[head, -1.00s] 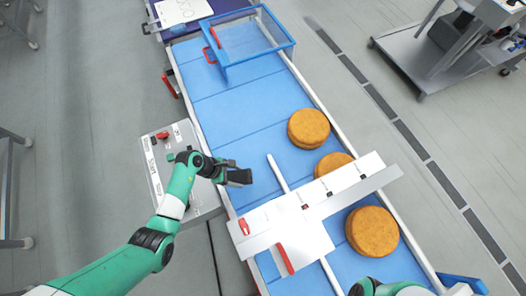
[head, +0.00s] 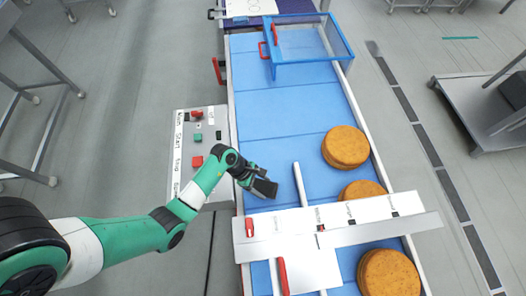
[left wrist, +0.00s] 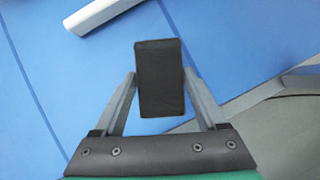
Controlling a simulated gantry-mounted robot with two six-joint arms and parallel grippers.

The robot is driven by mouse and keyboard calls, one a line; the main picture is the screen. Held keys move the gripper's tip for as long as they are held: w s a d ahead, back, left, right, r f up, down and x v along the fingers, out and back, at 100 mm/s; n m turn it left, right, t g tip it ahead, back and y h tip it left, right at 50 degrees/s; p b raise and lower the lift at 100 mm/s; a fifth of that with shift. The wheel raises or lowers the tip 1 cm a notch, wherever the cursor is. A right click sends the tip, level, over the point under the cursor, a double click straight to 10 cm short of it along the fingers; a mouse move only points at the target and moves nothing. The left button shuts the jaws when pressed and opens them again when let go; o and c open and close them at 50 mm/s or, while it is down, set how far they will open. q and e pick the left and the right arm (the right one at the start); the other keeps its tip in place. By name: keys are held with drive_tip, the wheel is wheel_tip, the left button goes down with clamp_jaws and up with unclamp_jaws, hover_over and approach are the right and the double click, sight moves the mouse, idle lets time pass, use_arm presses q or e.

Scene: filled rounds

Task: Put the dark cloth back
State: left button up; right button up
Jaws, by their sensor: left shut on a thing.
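The dark cloth (left wrist: 160,75) is a small black rectangular pad between the fingers of my left gripper (left wrist: 160,98) in the left wrist view. The left gripper is shut on it. In the head view the cloth (head: 264,188) shows at the tip of my left gripper (head: 253,180), over the left part of the blue conveyor belt (head: 280,115). I cannot tell whether the cloth touches the belt. My right gripper does not show in the head view now.
Brown round cakes (head: 345,146) sit on the belt to the right. A white-and-metal bridge (head: 340,225) crosses the belt in front. A control panel (head: 196,150) with buttons stands left of the belt. A clear blue-framed guard (head: 305,38) covers the far end.

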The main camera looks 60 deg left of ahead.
sight(263, 189)
use_arm(q)
drive_tip(key=shift+f+b, duration=0.6)
drive_tip(key=shift+f, duration=1.35)
drive_tip(key=shift+f, duration=0.1)
drive_tip(key=o, duration=1.4)
drive_tip(key=p+v, duration=0.3)
drive_tip(key=v, duration=0.9)
drive_tip(key=shift+w, duration=0.1)
